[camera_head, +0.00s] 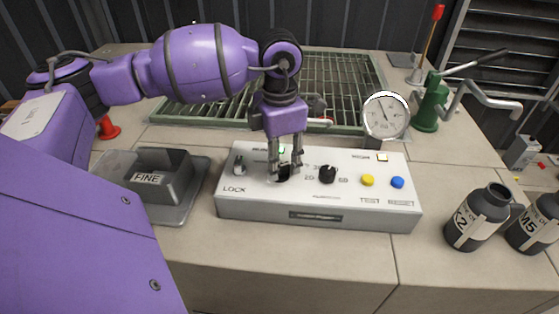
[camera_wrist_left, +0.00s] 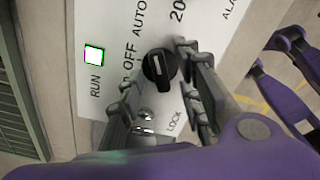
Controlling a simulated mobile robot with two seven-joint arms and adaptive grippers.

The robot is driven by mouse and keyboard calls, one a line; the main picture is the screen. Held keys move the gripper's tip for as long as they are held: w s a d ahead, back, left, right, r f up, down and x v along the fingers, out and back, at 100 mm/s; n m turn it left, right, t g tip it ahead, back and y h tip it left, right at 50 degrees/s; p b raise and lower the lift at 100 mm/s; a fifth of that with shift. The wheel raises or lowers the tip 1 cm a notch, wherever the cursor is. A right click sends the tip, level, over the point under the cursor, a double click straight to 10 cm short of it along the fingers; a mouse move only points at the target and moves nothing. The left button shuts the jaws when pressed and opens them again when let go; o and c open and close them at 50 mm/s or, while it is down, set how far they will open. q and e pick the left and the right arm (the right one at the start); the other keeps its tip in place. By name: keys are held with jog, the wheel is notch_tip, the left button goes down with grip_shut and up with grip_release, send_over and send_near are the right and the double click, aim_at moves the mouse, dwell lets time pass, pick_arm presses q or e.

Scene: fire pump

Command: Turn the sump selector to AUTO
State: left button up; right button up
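The sump selector (camera_wrist_left: 160,68) is a round black knob with a pale mark on the white panel (camera_head: 318,218). In the left wrist view the words OFF and AUTO are printed beside it; I cannot tell which one its mark points to. In the head view the selector (camera_head: 283,173) is partly hidden by my left gripper (camera_head: 284,173), which points down over it. In the left wrist view the fingers of the left gripper (camera_wrist_left: 156,66) stand apart on either side of the knob. Contact is unclear. My right gripper is out of view.
A LOCK key switch (camera_head: 239,165) is left of the selector. To the right are a black dial (camera_head: 327,174), a yellow button (camera_head: 367,180) and a blue button (camera_head: 397,182). A gauge (camera_head: 385,115) stands behind. A FINE tray (camera_head: 190,210) lies left; dark bottles (camera_head: 478,217) stand right.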

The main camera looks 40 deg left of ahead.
aim_at(279, 166)
pick_arm(q)
notch_tip(279, 166, up, 11)
jog(key=shift+r, duration=0.15)
dwell(0.7)
